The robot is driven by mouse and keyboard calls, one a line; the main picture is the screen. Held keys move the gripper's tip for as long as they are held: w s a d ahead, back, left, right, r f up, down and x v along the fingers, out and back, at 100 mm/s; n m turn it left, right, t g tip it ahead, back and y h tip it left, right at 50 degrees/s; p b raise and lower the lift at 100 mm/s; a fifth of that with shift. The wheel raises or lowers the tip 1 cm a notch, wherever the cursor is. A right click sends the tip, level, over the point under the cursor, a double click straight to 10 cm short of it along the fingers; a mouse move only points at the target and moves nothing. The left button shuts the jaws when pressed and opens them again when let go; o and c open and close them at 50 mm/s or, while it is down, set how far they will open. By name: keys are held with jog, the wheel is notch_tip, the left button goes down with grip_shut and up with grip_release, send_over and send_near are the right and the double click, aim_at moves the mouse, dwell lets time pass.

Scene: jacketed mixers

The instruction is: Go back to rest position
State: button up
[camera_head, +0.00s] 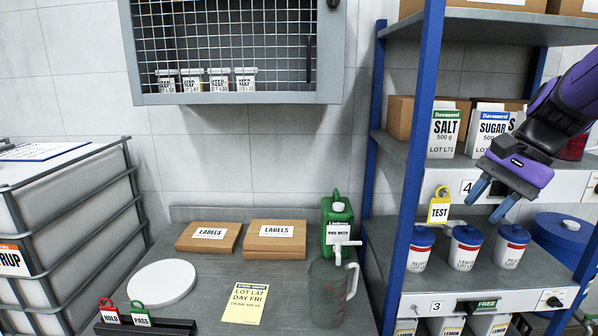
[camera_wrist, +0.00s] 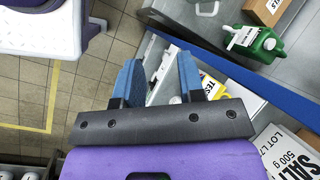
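My gripper (camera_head: 487,204) is at the right of the head view, in front of the blue-posted shelf rack (camera_head: 411,150). It points down and to the left, above the row of lidded jars. In the wrist view its two blue fingers (camera_wrist: 158,68) stand apart with nothing between them. A yellow TEST tag (camera_head: 439,208) hangs at the shelf to the left of my gripper, apart from it; part of it also shows in the wrist view (camera_wrist: 301,104).
Salt (camera_head: 444,133) and sugar (camera_head: 487,128) boxes stand on the shelf close to my gripper. Jars (camera_head: 466,248) stand below. The bench (camera_head: 205,315) at left holds a clear jug (camera_head: 330,295), a green canister (camera_head: 337,220) and two label boxes. Open floor (camera_wrist: 75,100) shows in the wrist view.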

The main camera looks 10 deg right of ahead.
jog(key=s+a+r+n+t+h, duration=0.2)
jog(key=s+a+n+h, duration=0.3)
jog(key=a+n, duration=0.5)
jog(key=s+n+t, duration=0.1)
jog(key=n, duration=0.1)
jog(key=shift+s+r+n+t, duration=0.15)
jog(key=shift+s+n+t, duration=0.15)
jog(key=shift+s+t, duration=0.1)
dwell(1.6)
